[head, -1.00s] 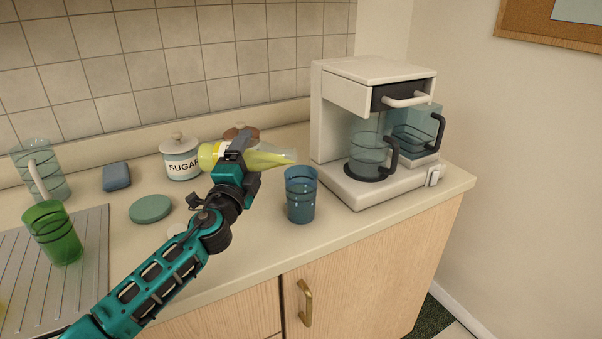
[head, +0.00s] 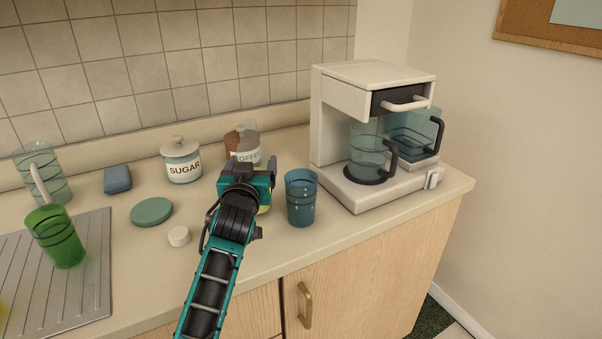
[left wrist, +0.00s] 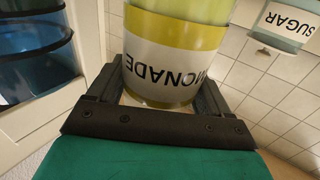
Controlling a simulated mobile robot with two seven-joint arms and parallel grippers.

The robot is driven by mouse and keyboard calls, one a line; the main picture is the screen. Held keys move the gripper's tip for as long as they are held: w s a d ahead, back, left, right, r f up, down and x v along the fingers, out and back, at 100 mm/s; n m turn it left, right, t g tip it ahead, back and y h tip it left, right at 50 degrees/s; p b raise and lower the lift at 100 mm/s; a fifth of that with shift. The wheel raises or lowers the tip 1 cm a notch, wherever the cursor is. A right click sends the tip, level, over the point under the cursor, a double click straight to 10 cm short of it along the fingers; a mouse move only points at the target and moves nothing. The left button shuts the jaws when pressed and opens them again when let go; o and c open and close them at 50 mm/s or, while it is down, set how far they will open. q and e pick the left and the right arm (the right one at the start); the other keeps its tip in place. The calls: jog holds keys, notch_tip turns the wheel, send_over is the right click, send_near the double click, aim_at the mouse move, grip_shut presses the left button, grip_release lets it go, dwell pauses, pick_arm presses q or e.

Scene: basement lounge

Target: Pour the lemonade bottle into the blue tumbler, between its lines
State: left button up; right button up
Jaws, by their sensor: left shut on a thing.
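My left gripper (head: 246,177) is shut on the lemonade bottle (head: 264,201), just left of the blue tumbler. In the head view the gripper hides most of the bottle; its yellow-green side shows at the right. In the left wrist view the bottle (left wrist: 175,58) sits between the fingers, its label upside down like the sugar jar's, so it looks upright. Whether its base touches the counter is hidden. The blue tumbler (head: 301,200) stands upright on the counter, with darker bands around it. Its contents cannot be made out. My right gripper is not in view.
A coffee maker (head: 375,75) stands right of the tumbler. Sugar (head: 182,162) and coffee (head: 234,141) jars stand behind. A white cap (head: 179,237), green disc (head: 151,212) and blue block (head: 117,179) lie left. A green tumbler (head: 56,238) stands on the drainboard (head: 85,295).

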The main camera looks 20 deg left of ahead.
aim_at(248, 149)
pick_arm(q)
jog(key=shift+r+p, duration=1.5)
jog(key=shift+r, duration=1.1)
